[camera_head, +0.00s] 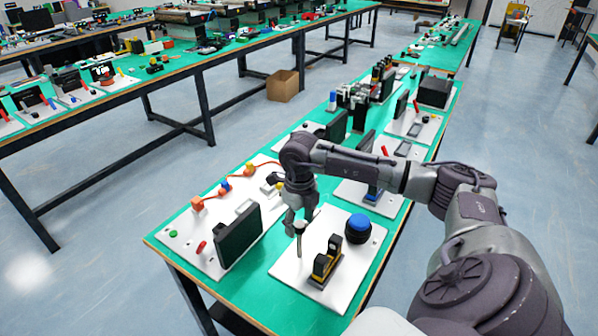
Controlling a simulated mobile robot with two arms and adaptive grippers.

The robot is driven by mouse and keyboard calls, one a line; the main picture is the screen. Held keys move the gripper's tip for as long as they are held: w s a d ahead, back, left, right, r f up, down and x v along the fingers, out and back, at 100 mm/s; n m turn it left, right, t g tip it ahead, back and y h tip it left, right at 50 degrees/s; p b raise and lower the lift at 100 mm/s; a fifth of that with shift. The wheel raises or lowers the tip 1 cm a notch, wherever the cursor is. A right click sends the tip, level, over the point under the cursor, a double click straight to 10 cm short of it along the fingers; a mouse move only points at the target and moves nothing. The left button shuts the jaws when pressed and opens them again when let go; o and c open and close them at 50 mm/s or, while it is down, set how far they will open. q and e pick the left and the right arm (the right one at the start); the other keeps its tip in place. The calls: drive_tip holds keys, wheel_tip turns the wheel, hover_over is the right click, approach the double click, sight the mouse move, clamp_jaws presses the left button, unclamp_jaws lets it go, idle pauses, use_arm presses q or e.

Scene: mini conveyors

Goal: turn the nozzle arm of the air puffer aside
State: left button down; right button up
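On the nearest white board (289,272) stands a thin grey upright rod (299,246) with a dark top, which may belong to the air puffer. A black-and-yellow bracket (326,262) and a round black unit with a blue top (358,228) share this board. I cannot tell for certain which part is the nozzle arm. My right gripper (300,217) points down right above the rod's top, close to it or touching. Its fingers are small and overlap the rod's top, so their opening is unclear. My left gripper is not in view.
A dark upright panel (239,237) stands on the white board to the left, with orange and blue parts behind it. More boards with devices line the green table (193,222) farther back. A cardboard box (283,86) sits on the floor.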

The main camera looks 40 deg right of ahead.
wheel_tip(320, 180, up, 12)
idle(0.6)
drive_tip(key=shift+f, duration=0.1)
idle(0.4)
